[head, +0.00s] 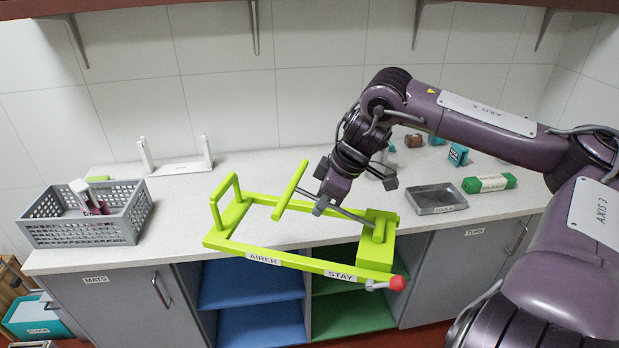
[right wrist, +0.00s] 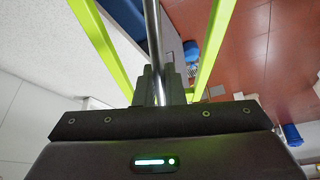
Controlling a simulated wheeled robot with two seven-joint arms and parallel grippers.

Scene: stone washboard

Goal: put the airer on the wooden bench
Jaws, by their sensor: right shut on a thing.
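The airer (head: 262,258) is a lime-green frame with "AIRER" and "STAY" labels, an upright loop at its left end and a red-knobbed lever at its right front corner. My right gripper (head: 322,203) is shut on the airer's metal rod, which also shows between the fingers in the right wrist view (right wrist: 160,88). Green bars of the airer (right wrist: 210,50) run on both sides of the rod there. The frame is tilted in the head view, across the counter's front edge; I cannot tell whether it touches the counter. I cannot make out the wooden bench. My left gripper is not in view.
The grey counter (head: 180,212) carries a grey basket (head: 125,225) at left, a white rack (head: 178,167) behind, and a dark tray (head: 437,200) and green block (head: 490,183) at right. Blue and green shelves (head: 250,322) are open below. A teal box (head: 35,318) stands at lower left.

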